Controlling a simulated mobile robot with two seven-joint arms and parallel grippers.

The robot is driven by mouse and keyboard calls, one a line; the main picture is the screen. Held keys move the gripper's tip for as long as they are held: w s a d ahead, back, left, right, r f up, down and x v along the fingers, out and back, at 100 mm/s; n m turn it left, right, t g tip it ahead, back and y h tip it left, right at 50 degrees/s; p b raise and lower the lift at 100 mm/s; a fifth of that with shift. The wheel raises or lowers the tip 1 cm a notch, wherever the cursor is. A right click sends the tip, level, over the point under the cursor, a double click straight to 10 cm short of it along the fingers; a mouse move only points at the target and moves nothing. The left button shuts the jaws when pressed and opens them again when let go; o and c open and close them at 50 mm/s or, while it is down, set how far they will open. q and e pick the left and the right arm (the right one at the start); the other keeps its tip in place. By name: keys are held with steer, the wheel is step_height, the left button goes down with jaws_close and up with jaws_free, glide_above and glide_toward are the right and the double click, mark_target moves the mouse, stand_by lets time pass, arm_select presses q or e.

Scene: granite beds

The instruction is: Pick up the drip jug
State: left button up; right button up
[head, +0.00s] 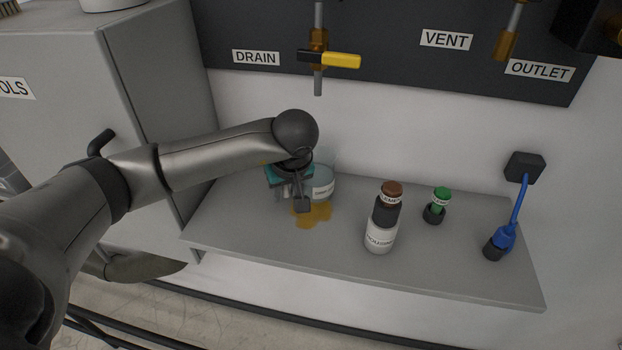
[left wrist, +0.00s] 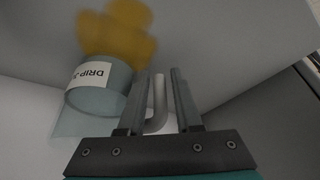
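The drip jug (head: 325,187) is a pale, clear-blue round vessel with a white label, standing on the grey shelf under the drain pipe. It also shows in the left wrist view (left wrist: 97,98), its label partly readable as "DRIP". My left gripper (head: 302,205) is at the jug's left side and hides part of it in the head view. In the left wrist view my left gripper (left wrist: 162,72) is open, with its two fingers apart and the jug's grey handle (left wrist: 159,105) between them. A gap shows on the right of the handle. My right gripper is not in view.
A yellow-brown puddle (head: 314,215) lies in front of the jug. A grey cabinet (head: 165,90) stands left.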

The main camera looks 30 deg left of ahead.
arm_select(q)
jaws_close()
steer(key=shift+w, duration=0.1)
stand_by(1.2)
